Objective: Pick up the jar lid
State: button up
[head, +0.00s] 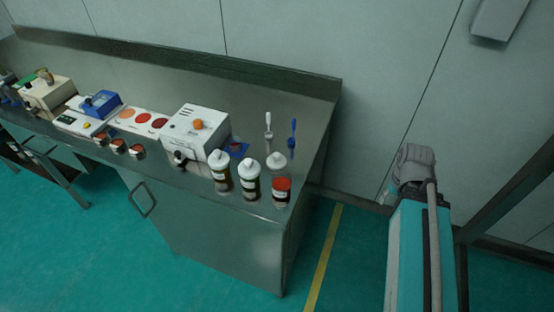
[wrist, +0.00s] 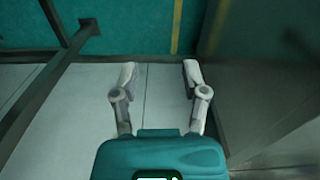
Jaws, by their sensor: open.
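Three jars stand in a row near the front right of the steel bench. The left jar (head: 221,182) and middle jar (head: 250,188) are dark and labelled, and the right jar (head: 281,192) shows red contents. Each has a white knobbed lid on top: left lid (head: 218,157), middle lid (head: 249,165), right lid (head: 277,161). I cannot tell which lid the task means. My gripper (wrist: 159,75) is open and empty in the wrist view, with floor and wall beyond it and no jar there. In the head view my arm is right of the bench, away from the jars.
The steel bench (head: 230,215) also holds a white machine (head: 196,130) with an orange knob, a white brush (head: 268,125), a blue brush (head: 292,136), several small dishes and other devices. Open floor (head: 345,265) lies right of the bench, before the wall.

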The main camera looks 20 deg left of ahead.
jog(key=shift+o, duration=1.3)
jog(key=shift+a+r, duration=0.1)
notch_tip(320, 180, up, 16)
jog(key=m+p, duration=1.4)
jog(key=p, duration=0.2)
send_over(276, 154)
notch_tip(276, 154, down, 9)
jog(key=b, duration=0.8)
jog(key=shift+r+b, duration=0.15)
jog(key=shift+b, duration=0.15)
